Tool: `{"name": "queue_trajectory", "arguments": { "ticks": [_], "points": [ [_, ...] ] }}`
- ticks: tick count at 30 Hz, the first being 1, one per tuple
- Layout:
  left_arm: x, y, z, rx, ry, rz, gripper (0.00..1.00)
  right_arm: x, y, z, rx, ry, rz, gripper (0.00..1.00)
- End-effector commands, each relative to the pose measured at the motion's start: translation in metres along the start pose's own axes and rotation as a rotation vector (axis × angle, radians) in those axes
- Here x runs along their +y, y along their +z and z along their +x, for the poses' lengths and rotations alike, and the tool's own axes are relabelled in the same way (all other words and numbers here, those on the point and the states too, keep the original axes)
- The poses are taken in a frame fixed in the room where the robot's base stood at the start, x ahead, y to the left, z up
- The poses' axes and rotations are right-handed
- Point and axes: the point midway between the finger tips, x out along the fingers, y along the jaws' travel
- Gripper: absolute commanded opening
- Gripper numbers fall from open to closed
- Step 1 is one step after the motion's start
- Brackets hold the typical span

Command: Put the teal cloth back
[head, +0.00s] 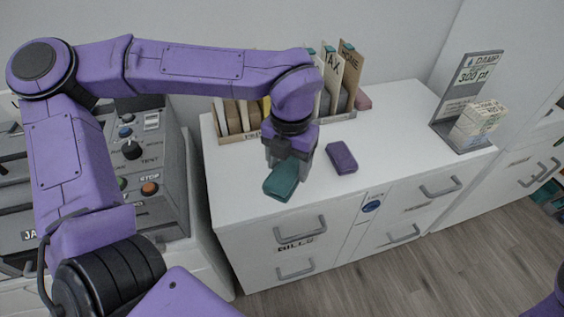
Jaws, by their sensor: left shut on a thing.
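The teal cloth (282,181) is a small folded block near the front edge of the white desk top. My left gripper (287,161) points down over it and is shut on its back end. Whether the cloth touches the desk top or hangs just above it, I cannot tell. The gripper's fingertips are partly hidden by its own body and the cloth. Of my right arm, only a purple piece shows at the bottom right corner; its gripper is out of view.
A purple folded block (341,157) lies just right of the teal cloth. Behind stands a file rack (243,136) with upright folders. A grey stand with a stack of cards (478,122) is at the right. A grey control machine (150,160) is at the left. The desk's right middle is clear.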

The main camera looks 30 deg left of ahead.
Motion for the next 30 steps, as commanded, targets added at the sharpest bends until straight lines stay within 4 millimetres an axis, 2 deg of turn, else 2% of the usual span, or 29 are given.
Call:
{"name": "queue_trajectory", "arguments": {
  "ticks": [4, 6, 9, 16, 21, 27, 28, 30],
  "points": [
    [0.031, 0.036, 0.02, 0.007, 0.001, -0.005, 0.37, 0.001, -0.003, -0.009, -0.001, 0.0, 0.0, 0.0],
    [0.04, 0.045, 0.04, 0.011, 0.002, -0.003, 0.37, 0.001, -0.003, -0.007, 0.0, 0.0, 0.0, 0.0],
    [0.05, 0.057, 0.059, 0.009, 0.002, -0.001, 0.37, 0.001, -0.003, -0.008, 0.0, 0.0, 0.0, 0.0],
    [0.064, 0.07, 0.086, 0.008, 0.003, 0.0, 0.37, 0.001, -0.004, -0.009, 0.0, 0.0, 0.0, 0.0],
    [0.062, 0.069, 0.11, 0.007, 0.002, 0.001, 0.37, 0.001, -0.004, -0.01, 0.0, 0.0, 0.0, 0.0],
    [0.062, 0.069, 0.112, 0.007, 0.003, 0.001, 0.37, 0.001, -0.004, -0.009, 0.0, 0.0, 0.0, 0.0],
    [0.062, 0.069, 0.112, 0.007, 0.003, 0.001, 0.75, 0.001, -0.004, -0.009, 0.0, 0.0, 0.0, 0.0],
    [0.062, 0.069, 0.112, 0.007, 0.002, 0.001, 0.91, 0.001, -0.004, -0.009, 0.0, 0.0, 0.0, 0.0]
  ]
}}
